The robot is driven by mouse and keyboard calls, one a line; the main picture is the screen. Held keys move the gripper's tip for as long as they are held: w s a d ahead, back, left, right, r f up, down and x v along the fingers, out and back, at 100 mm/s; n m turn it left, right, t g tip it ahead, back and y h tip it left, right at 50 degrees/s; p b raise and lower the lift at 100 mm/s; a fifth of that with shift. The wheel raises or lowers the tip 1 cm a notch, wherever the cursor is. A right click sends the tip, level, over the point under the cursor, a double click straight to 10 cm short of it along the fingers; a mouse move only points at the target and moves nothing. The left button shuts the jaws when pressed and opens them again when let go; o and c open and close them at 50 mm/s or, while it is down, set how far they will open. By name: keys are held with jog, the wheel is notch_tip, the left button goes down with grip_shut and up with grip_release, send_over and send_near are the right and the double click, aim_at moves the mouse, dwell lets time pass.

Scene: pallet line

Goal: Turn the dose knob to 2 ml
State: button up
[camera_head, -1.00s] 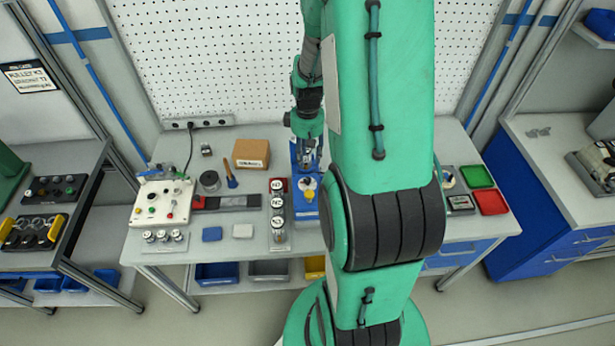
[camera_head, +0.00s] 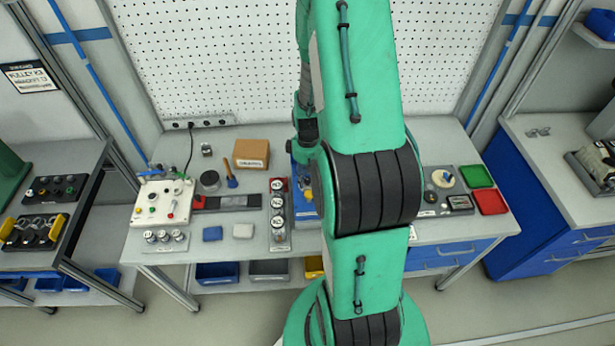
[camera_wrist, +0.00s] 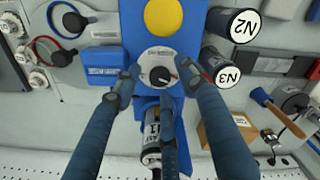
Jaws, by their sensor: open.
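The dose knob (camera_wrist: 161,76) is a small dark knob with a red mark, on a pale round dial on a blue device (camera_wrist: 135,32). Its red mark points right and slightly down in the wrist view; the scale is too small to read. My gripper (camera_wrist: 160,82) is open, with one finger left of the dial, one right and a third below. Whether any finger touches the knob, I cannot tell. In the head view the blue device (camera_head: 303,211) shows only partly beside my arm, and my gripper is hidden there.
A yellow round part (camera_wrist: 163,17) sits above the dial. A dark labelled cylinder (camera_wrist: 152,148) lies below it, partly behind a finger. Dark cylinders N2 (camera_wrist: 243,26) and N3 (camera_wrist: 228,75) stand close to the right. A cardboard box (camera_head: 251,153) stands farther back.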

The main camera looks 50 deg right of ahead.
jog(key=shift+c, duration=0.5)
grip_shut()
jog(key=shift+m, duration=0.4)
jog(key=m+b, duration=0.1)
jog(key=m, duration=0.3)
jog(key=shift+f+b, duration=0.1)
jog(key=shift+b, duration=0.2)
jog(key=shift+m+b, duration=0.4)
jog(key=shift+m, duration=1.6)
jog(key=shift+o, duration=0.5)
grip_release()
